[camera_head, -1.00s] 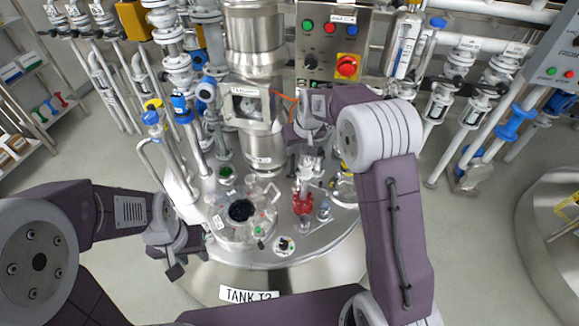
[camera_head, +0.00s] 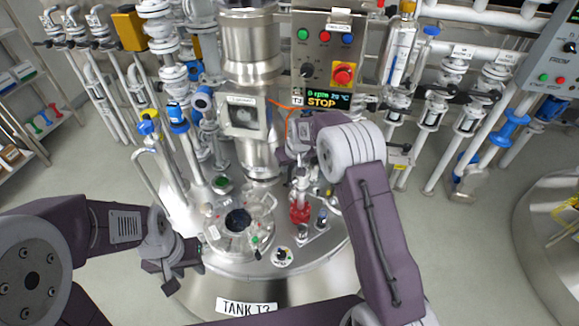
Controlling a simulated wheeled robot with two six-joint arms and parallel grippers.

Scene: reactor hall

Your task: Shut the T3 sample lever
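Tank T3's steel lid (camera_head: 285,262) is in the lower middle of the head view, above its "TANK T3" label (camera_head: 246,306). A small glass fitting with red contents (camera_head: 299,212) stands on the lid, with small valve parts above it. I cannot make out the sample lever for certain; my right wrist covers part of that area. My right gripper (camera_head: 299,150) is above and behind the red-filled fitting, and its fingers are mostly hidden. My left gripper (camera_head: 184,272) is at the lid's left edge, empty, with its fingers apart.
The T3 control panel (camera_head: 325,48) stands behind, with a red knob and a display reading "STOP". The agitator column (camera_head: 250,50) rises from the lid. Pipes and blue valves crowd both sides.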

